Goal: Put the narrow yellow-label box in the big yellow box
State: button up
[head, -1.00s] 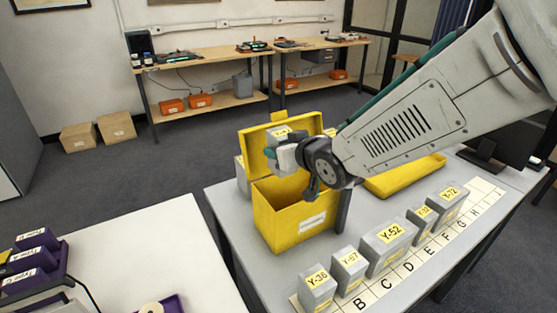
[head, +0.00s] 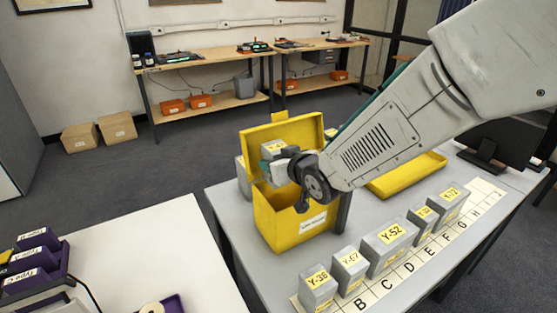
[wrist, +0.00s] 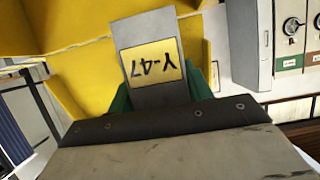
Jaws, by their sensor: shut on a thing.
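The big yellow box (head: 290,222) stands on the grey table with its lid raised at the back. My gripper (head: 276,160) is shut on a narrow grey box with a yellow label (head: 273,148), held over the yellow box's opening, in front of the raised lid. In the wrist view the held narrow box (wrist: 145,38) shows the label Y-47, between the green fingers (wrist: 160,95), with yellow walls of the big box (wrist: 85,75) around it. My wrist hides part of the opening.
Several grey boxes with yellow labels, such as Y-52 (head: 391,245), stand along a lettered strip (head: 408,268) at the table's front. A shallow yellow tray (head: 408,178) lies right of the big box. A grey box (head: 242,175) stands behind it.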

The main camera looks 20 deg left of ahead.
jog(key=shift+f, duration=0.25)
jog(key=o, duration=1.1)
jog(key=shift+r, duration=0.15)
jog(key=v, duration=0.8)
jog(key=r+v, duration=0.1)
jog(key=v, duration=0.3)
